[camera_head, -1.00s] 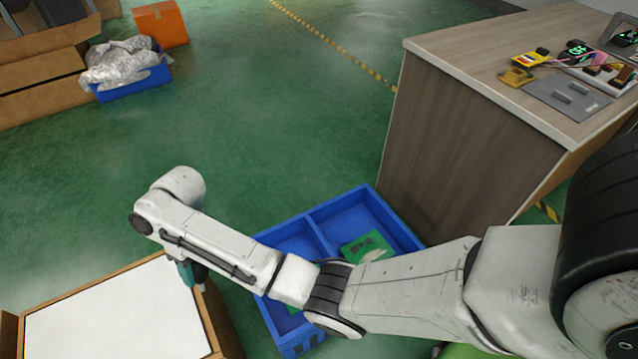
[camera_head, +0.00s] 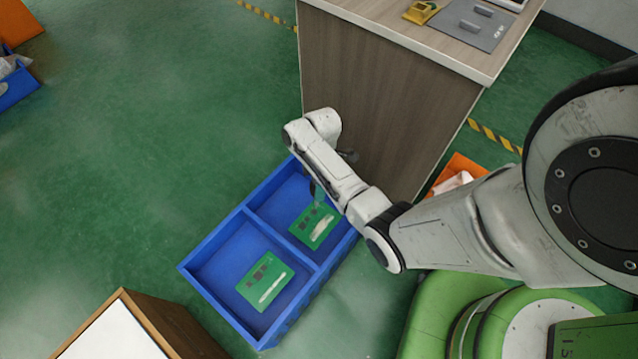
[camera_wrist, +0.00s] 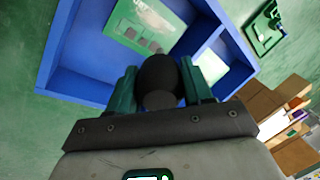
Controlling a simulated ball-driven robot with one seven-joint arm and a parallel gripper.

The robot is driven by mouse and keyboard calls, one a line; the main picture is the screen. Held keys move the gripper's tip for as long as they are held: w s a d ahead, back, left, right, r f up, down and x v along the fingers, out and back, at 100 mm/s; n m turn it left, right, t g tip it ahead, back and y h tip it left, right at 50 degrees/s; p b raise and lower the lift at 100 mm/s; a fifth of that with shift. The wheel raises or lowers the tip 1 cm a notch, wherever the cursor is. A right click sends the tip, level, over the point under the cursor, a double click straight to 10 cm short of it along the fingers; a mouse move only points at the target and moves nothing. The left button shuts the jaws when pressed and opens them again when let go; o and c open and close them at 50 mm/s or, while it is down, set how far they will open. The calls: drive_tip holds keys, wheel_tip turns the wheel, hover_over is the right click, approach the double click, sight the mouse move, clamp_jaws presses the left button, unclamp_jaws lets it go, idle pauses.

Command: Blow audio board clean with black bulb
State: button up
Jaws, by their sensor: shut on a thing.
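A blue tray (camera_head: 205,262) with two compartments lies on the floor. One green board (camera_head: 264,281) lies in its near-left compartment and another green board (camera_head: 315,226) in its far-right one. Both carry dark chips and a whitish patch; I cannot tell which is the audio board. My gripper (camera_wrist: 160,72) is shut on the black bulb (camera_wrist: 160,82), its teal fingers on either side. In the wrist view, the tray and both boards show beyond the bulb. In the head view my arm reaches over the far-right compartment and largely hides the gripper.
A wood-sided counter (camera_head: 385,95) stands just behind the tray, with a grey plate (camera_head: 470,28) on top. An orange bin (camera_head: 460,168) is at its right. A white-topped wooden table (camera_head: 110,335) is at lower left. Open green floor lies left of the tray.

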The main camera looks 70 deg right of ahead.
drive_tip(key=shift+s+d+f, duration=0.1)
drive_tip(key=shift+s+f, duration=0.25)
drive_tip(key=shift+f, duration=0.05)
drive_tip(key=b+x, duration=0.4)
drive_tip(key=shift+o, duration=0.7)
drive_tip(key=shift+c, duration=0.2)
drive_tip(key=c, duration=0.5)
